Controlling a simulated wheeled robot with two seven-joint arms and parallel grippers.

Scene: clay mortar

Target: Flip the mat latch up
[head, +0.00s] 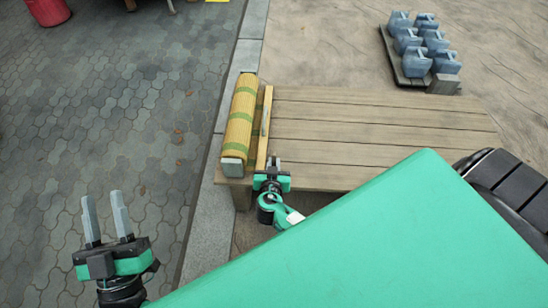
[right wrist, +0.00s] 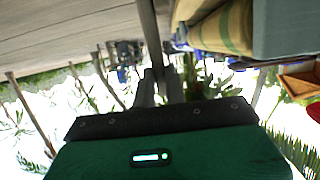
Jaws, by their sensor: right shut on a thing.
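A rolled yellow mat (head: 240,120) with green stripes and grey end pieces lies along the left end of the wooden platform. A narrow wooden bar (head: 264,135), seemingly the mat latch, runs beside its right side. My right gripper (head: 273,161) is at the bar's near end. In the right wrist view its fingers (right wrist: 160,82) are shut on a dark, thin bar (right wrist: 149,35), which seems to be the latch; the exact contact is hard to see. The mat roll also shows there (right wrist: 225,28). My left gripper (head: 103,197) is open and empty over the paving, far from the mat.
The wooden platform (head: 385,130) is bare right of the bar. Several grey-blue jugs (head: 425,40) stand on a dark tray at the back right. A stone kerb (head: 200,225) runs left of the platform. A red bin (head: 48,10) stands far left; the paving between is open.

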